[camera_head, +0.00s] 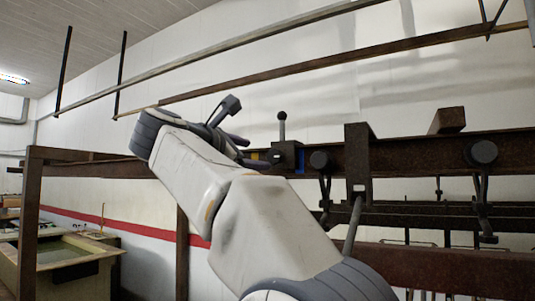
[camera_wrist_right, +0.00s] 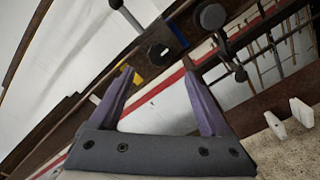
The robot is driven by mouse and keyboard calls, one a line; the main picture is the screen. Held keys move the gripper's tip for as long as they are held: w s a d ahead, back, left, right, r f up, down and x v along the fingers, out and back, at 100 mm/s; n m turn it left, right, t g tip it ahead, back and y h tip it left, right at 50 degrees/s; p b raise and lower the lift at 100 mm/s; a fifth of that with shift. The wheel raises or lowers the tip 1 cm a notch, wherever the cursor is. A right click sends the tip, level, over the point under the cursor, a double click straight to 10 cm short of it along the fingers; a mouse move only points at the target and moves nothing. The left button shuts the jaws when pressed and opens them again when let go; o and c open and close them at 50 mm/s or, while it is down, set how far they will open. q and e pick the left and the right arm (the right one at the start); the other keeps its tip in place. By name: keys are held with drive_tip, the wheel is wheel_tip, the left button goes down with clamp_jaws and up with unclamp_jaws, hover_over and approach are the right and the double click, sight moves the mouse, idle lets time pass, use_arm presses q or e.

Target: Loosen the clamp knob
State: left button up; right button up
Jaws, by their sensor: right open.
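A dark clamp block (camera_head: 288,155) sits on the brown rail, with a short upright stem and a rounded black knob (camera_head: 282,116) on top. Yellow and blue marks lie on either side of it. In the right wrist view the block (camera_wrist_right: 160,50) is just beyond the fingertips, and the knob (camera_wrist_right: 116,4) is at the top edge. My right gripper (camera_head: 240,122) is left of the knob in the head view, open and apart from it. In the wrist view its two purple fingers (camera_wrist_right: 159,72) are spread with nothing between them. My left gripper is out of view.
The long brown rail (camera_head: 420,150) carries round black hangers with hooks (camera_head: 483,152) right of the clamp. Thin overhead bars (camera_head: 350,62) run above. A tub (camera_head: 60,265) stands at lower left.

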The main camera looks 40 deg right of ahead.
sight(273, 157)
drive_tip(key=p+x, duration=0.3)
drive_tip(key=x, duration=0.5)
drive_tip(key=shift+w+d+r, duration=0.1)
drive_tip(key=shift+d+r, duration=0.05)
drive_tip(key=shift+d, duration=0.1)
drive_tip(key=shift+w+d, duration=0.15)
drive_tip(key=shift+d, duration=0.15)
clamp_jaws()
